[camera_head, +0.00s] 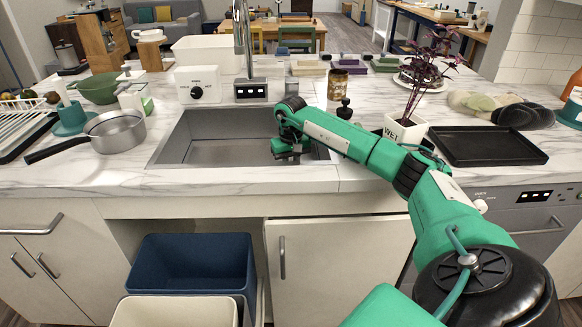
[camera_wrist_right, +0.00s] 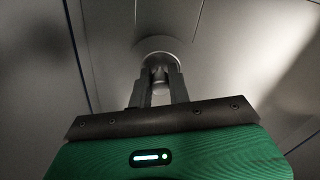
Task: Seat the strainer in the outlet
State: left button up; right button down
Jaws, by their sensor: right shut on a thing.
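The right gripper (camera_head: 287,153) reaches down into the right part of the grey sink (camera_head: 190,153) in the head view. In the right wrist view the gripper (camera_wrist_right: 159,80) is shut on the knob of a round metal strainer (camera_wrist_right: 160,47), low over the sink floor (camera_wrist_right: 225,75). The outlet is not distinctly visible; the strainer and fingers cover that spot. I cannot tell whether the strainer is in the outlet or just above it. In the head view the gripper hides the strainer. My left gripper is not in view.
A saucepan (camera_head: 117,131) stands left of the sink. A potted plant (camera_head: 405,130) and a black tray (camera_head: 485,146) stand to the right, near my right arm. A tap (camera_head: 242,35) rises behind the sink. The sink's left part is clear.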

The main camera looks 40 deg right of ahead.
dwell(0.4)
jog(key=shift+f, duration=0.5)
jog(key=c, duration=1.2)
grip_release()
jog(key=shift+c, duration=0.2)
